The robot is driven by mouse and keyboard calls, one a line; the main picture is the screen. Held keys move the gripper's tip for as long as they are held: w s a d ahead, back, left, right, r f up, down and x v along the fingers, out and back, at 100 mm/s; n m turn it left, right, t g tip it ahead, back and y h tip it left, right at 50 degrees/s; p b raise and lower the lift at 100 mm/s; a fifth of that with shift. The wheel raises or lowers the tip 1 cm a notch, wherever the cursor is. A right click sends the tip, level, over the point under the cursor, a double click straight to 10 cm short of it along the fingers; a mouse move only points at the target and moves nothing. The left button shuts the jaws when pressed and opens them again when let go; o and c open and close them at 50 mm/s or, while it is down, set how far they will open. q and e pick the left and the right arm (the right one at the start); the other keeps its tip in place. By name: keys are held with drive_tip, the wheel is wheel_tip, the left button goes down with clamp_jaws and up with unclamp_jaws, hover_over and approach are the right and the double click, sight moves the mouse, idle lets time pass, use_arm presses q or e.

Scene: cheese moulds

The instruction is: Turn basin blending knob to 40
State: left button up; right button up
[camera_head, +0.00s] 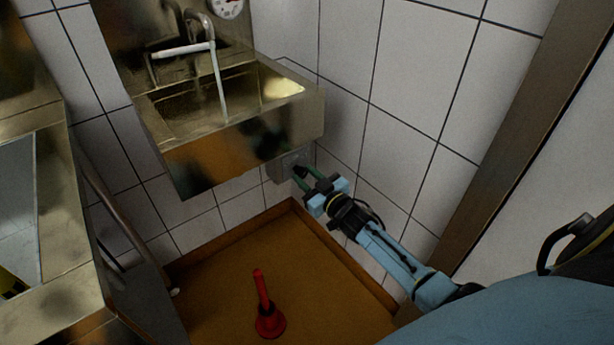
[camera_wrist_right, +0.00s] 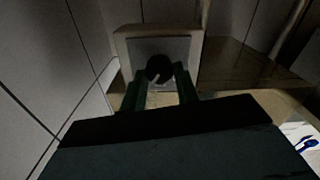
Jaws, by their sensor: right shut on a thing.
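The basin blending knob (camera_wrist_right: 159,69) is a round black knob with a pale pointer mark, on a grey box (camera_wrist_right: 128,42) in the right wrist view. In the head view the box (camera_head: 284,168) sits low on the wall under the right end of the metal basin (camera_head: 240,150). My right gripper (camera_head: 306,178) reaches it from the lower right, and its green fingers (camera_wrist_right: 160,82) are shut on the knob from both sides. I cannot read a number scale around the knob. A round dial gauge (camera_head: 228,6) with a red needle shows at the top edge. My left gripper is not in view.
A white bent tap (camera_head: 213,70) rises over the basin. A red plunger (camera_head: 268,318) stands on the brown floor. A metal counter (camera_head: 70,220) runs along the left. The tiled wall (camera_head: 405,110) and a brown door frame (camera_head: 520,140) are close on the right.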

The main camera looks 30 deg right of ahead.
drive_tip(key=n, duration=0.3)
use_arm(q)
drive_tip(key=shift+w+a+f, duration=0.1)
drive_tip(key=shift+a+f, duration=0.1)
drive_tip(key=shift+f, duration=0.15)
use_arm(e)
drive_tip(key=shift+n, duration=1.7)
drive_tip(key=o, duration=0.9)
drive_tip(key=shift+o, duration=0.2)
